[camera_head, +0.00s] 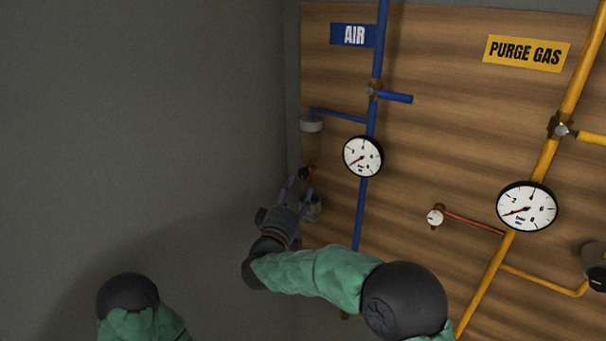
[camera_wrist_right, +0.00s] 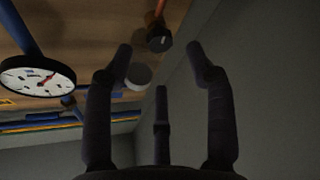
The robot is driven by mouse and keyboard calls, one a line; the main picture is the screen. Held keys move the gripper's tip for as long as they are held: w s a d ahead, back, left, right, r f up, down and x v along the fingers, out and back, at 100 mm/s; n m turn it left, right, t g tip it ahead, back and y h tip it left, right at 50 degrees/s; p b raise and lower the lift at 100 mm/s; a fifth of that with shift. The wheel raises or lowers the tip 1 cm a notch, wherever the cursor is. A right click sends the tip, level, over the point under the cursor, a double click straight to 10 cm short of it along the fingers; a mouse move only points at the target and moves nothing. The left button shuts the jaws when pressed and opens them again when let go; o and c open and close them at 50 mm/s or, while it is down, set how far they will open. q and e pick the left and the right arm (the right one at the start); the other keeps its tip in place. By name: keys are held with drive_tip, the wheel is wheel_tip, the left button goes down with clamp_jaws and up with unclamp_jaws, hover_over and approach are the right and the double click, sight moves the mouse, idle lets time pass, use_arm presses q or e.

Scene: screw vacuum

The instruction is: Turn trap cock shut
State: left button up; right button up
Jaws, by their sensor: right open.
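In the right wrist view a round dark knob (camera_wrist_right: 159,41) on an orange-red stem shows just beyond the tips of my open right gripper (camera_wrist_right: 158,65). The fingers stand apart, with nothing between them. The grey disc of the trap (camera_wrist_right: 139,76) shows behind the left finger. My left gripper is not in view.
A blue AIR pipe (camera_head: 361,214) with a gauge (camera_head: 363,156) and a blue lever (camera_head: 396,97) runs right of the gripper. Yellow purge-gas piping (camera_head: 545,160) stands farther right. A grey wall (camera_head: 150,120) closes off the left side, near the gripper.

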sight(303, 175)
drive_tip(key=shift+p+x, duration=0.75)
drive_tip(key=shift+x, duration=2.05)
drive_tip(key=c, duration=1.1)
